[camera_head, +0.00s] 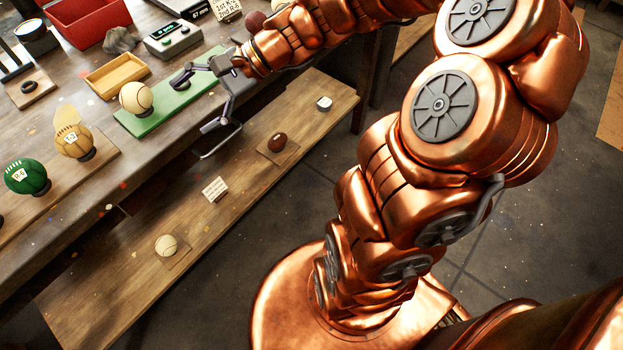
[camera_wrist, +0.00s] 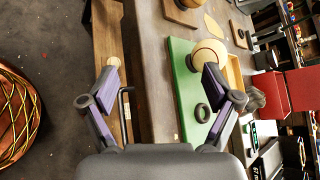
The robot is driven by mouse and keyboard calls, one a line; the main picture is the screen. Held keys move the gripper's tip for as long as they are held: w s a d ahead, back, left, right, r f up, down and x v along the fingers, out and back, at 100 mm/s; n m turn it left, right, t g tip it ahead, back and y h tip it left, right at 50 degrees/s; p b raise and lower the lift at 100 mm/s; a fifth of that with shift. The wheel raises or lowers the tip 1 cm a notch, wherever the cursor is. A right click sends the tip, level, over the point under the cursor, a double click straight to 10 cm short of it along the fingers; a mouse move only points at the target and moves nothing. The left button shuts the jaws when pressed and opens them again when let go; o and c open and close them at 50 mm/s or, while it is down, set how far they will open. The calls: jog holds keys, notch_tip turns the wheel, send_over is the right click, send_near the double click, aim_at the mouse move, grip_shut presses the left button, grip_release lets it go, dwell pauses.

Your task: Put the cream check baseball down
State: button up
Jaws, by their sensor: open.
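A cream ball (camera_head: 136,97) rests on the green board (camera_head: 165,116) on the workbench; a check pattern is too small to make out. It also shows in the wrist view (camera_wrist: 208,54), with a dark ring at its base. A second cream ball (camera_head: 166,245) sits on a small wooden plate on the lower shelf. My gripper (camera_head: 195,103) is open and empty at the bench's front edge, beside the green board and apart from the cream ball on it. In the wrist view, its fingers (camera_wrist: 160,75) are spread wide with nothing between them.
An empty black ring (camera_wrist: 202,113) lies on the green board. A tan ball (camera_head: 74,141) and a green ball (camera_head: 27,177) stand on a wooden board to the left. A wooden tray (camera_head: 115,75), a red bin (camera_head: 88,20) and a scale (camera_head: 172,38) are behind. A brown ball (camera_head: 277,142) is on the shelf.

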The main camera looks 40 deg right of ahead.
jog(key=s+a+f+n+g+h, duration=0.25)
jog(key=s+a+n+g, duration=0.2)
jog(key=s, duration=0.45)
jog(key=s+d+f+n+g+h, duration=0.1)
jog(key=s+d+n+h, duration=0.3)
jog(key=s, duration=0.4)
jog(key=s+d+f+n+g+h, duration=0.2)
jog(key=s+d+f+n+h, duration=0.1)
jog(key=s+d, duration=0.4)
jog(key=shift+s+f+n+h, duration=0.4)
jog(key=shift+s+n+h, duration=0.45)
jog(key=shift+h, duration=0.3)
